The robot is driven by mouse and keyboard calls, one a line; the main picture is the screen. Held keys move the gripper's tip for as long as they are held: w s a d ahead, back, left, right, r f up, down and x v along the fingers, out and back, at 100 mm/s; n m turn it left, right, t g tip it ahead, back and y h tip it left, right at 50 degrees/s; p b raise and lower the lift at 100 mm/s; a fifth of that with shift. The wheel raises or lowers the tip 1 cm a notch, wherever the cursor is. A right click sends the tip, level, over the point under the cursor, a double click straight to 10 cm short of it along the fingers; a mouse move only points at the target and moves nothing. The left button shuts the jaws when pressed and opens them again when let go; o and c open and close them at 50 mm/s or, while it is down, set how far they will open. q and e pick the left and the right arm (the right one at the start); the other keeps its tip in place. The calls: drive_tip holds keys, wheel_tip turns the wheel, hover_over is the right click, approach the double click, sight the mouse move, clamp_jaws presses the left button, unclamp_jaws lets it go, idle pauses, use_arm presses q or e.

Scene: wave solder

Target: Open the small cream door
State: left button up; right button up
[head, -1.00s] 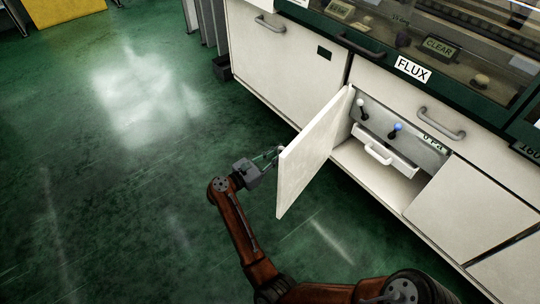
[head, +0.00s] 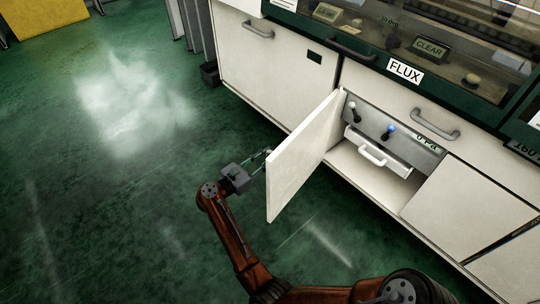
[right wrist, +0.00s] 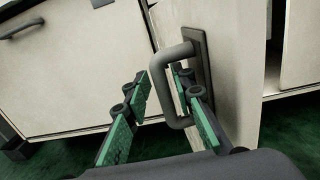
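The small cream door (head: 304,157) stands swung out wide from the cabinet below the FLUX sign. In the right wrist view the door (right wrist: 229,80) carries a grey U-shaped handle (right wrist: 160,85). My right gripper (head: 262,158) is at the door's outer face near its free edge. In the right wrist view its green-padded fingers (right wrist: 164,82) straddle the handle bar, one finger inside the loop and one outside. A gap shows between the outer finger and the bar, so they are not closed on it. My left gripper is in neither view.
Behind the door is an open compartment with a small drawer (head: 380,152), a blue-tipped knob (head: 388,132) and a dark-stemmed knob (head: 353,112). Closed cream cabinet panels (head: 265,75) flank it. The green floor (head: 110,190) left of the door is clear.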

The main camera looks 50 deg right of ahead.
drive_tip(key=w+a, duration=0.2)
drive_tip(key=a, duration=0.9)
drive_tip(key=shift+a, duration=0.4)
